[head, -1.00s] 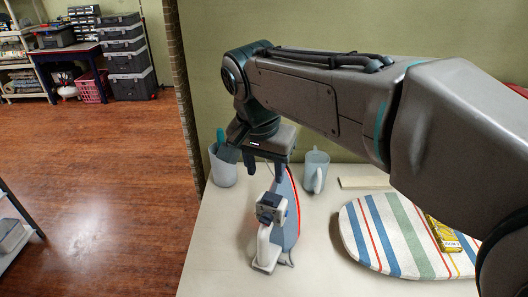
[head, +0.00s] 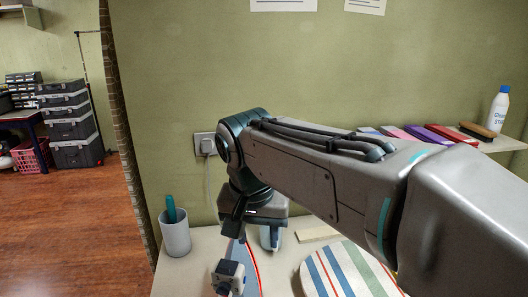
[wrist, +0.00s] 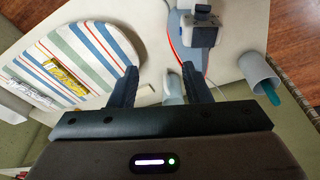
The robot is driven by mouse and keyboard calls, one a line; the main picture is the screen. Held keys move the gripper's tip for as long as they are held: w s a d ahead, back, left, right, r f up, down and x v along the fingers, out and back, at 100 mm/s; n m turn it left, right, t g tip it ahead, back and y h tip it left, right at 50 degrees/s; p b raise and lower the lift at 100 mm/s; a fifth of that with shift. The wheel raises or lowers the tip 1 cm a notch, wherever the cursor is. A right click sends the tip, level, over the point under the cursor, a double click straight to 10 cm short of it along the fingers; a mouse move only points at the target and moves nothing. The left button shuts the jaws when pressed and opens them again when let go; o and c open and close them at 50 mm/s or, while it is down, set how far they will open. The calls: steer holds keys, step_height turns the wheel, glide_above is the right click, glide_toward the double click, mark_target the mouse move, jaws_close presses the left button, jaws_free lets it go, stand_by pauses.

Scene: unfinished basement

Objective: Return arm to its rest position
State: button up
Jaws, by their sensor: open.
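My gripper (head: 246,236) hangs down over the table at the end of my bent arm. In the wrist view its two dark fingers (wrist: 159,70) are apart, with nothing held between them. In the wrist view the iron (wrist: 200,28) lies beyond the right finger.
A whitish cup (head: 175,238) with a teal item stands at the left. A striped ironing board (head: 335,270) lies at the right. A wall outlet (head: 206,145) is behind the arm. A shelf (head: 505,144) with a bottle (head: 498,112) is at the right. Open floor (head: 65,225) lies left.

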steer(key=s+d+f, duration=0.4)
steer(key=d+f, duration=0.2)
steer(key=d, duration=0.3)
steer(key=s+d+f+n, duration=0.1)
steer(key=s+d+f, duration=0.3)
steer(key=d, duration=0.6)
step_height(320, 180, down, 3)
steer(key=shift+s+r+t, duration=0.2)
steer(key=shift+s+t, duration=0.1)
stand_by(0.4)
